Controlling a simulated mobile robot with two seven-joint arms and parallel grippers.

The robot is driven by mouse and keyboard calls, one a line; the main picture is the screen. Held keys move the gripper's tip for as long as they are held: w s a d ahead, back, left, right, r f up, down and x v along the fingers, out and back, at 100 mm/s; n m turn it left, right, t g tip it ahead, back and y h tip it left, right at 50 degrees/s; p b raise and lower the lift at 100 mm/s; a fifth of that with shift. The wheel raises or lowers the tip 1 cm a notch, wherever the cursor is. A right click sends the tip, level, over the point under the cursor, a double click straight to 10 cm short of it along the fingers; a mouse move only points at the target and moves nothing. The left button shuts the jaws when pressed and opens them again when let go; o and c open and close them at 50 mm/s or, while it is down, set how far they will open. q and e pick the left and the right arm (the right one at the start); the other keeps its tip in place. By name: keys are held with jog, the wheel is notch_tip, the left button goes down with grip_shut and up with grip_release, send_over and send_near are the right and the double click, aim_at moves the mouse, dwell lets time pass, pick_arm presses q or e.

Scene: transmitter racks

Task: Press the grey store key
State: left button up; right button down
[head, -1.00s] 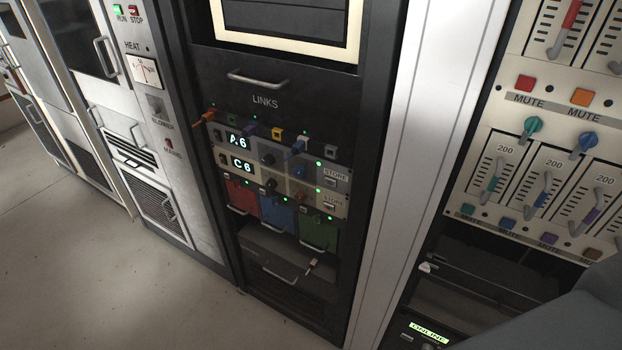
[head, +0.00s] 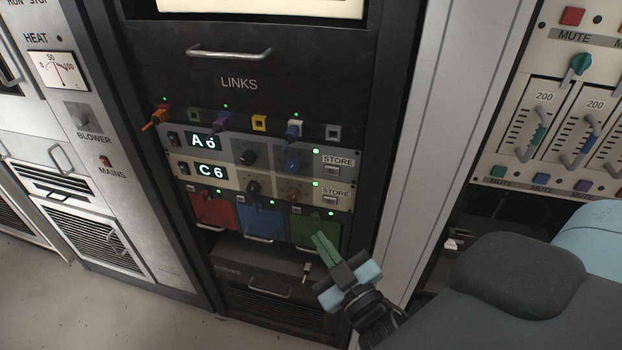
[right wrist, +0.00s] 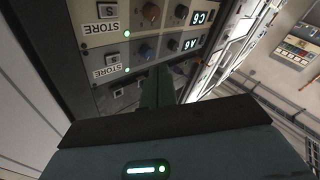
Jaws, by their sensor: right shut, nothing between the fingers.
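The grey unit with the A6 display (head: 200,141) has a small square store key (head: 331,171) at its right end, under a STORE label. It also shows upside down in the right wrist view (right wrist: 113,60). The cream unit just below, with the C6 display (head: 210,171), has a similar store key (head: 329,199). My right gripper (head: 320,238) has its green fingers shut and empty. In the head view it shows below both keys, over the green drawer, and does not cover them. My left gripper is not in view.
Coloured plugs, including an orange one (head: 161,114), stick out above the grey unit. Knobs (head: 291,164) sit left of the keys. A drawer handle (head: 229,53) is above, and red, blue and green (head: 304,229) drawers with handles are below. A white post (head: 440,130) stands right.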

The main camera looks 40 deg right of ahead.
aim_at(332, 171)
jog(key=r, duration=0.1)
jog(key=w+r+t+b, duration=0.1)
jog(key=r, duration=0.1)
jog(key=r+t, duration=0.1)
jog(key=r, duration=0.1)
jog(key=shift+w+d+n+h, duration=0.3)
jog(key=shift+w+d, duration=0.05)
jog(key=shift+w, duration=0.05)
jog(key=shift+w, duration=0.1)
jog(key=shift+w+d+p, duration=0.25)
jog(key=shift+w+d, duration=1.15)
jog(key=shift+d, duration=0.3)
jog(key=shift+w+d+p, duration=0.2)
jog(key=shift+w+d, duration=1.2)
jog(key=shift+d, duration=0.25)
jog(key=shift+w+d, duration=0.1)
jog(key=shift+w+d, duration=0.2)
